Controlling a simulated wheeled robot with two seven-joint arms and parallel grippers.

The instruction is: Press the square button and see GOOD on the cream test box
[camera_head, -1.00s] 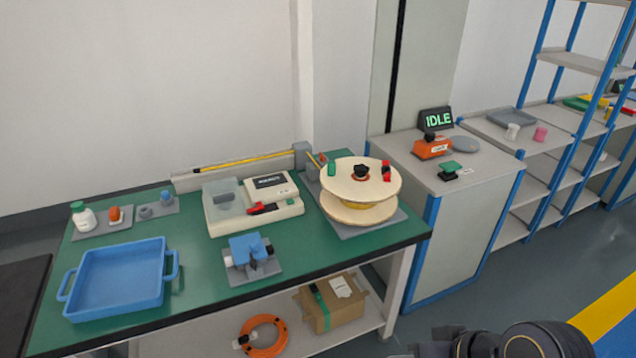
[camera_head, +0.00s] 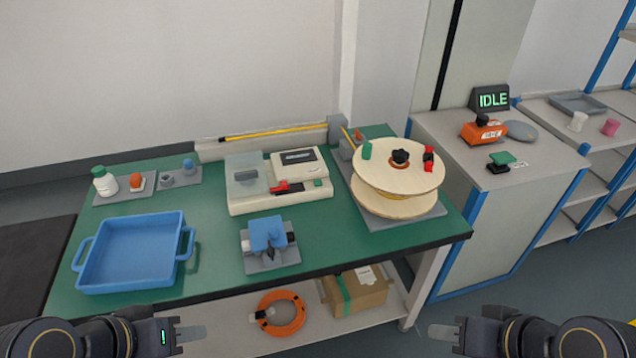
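The cream test box (camera_head: 282,204) sits on the green-topped bench, behind the blue clamp fixture. It has a small dark display (camera_head: 297,157), too small to read, a red and black part (camera_head: 289,188) on its front and a small green square button (camera_head: 318,183) at its right. A grey translucent cover stands on its left half. My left gripper (camera_head: 192,333) is low at the bottom left, in front of the bench. My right gripper (camera_head: 440,331) is low at the bottom right. Both are far from the box, with nothing seen between their fingers; their finger gaps are unclear.
A blue tray (camera_head: 82,268), blue clamp fixture (camera_head: 268,262) and wooden spool (camera_head: 388,176) stand on the bench. A white bottle (camera_head: 104,182) is at the back left. A cabinet at right bears an IDLE sign (camera_head: 490,99), an orange device (camera_head: 484,131) and a green-topped block (camera_head: 501,161).

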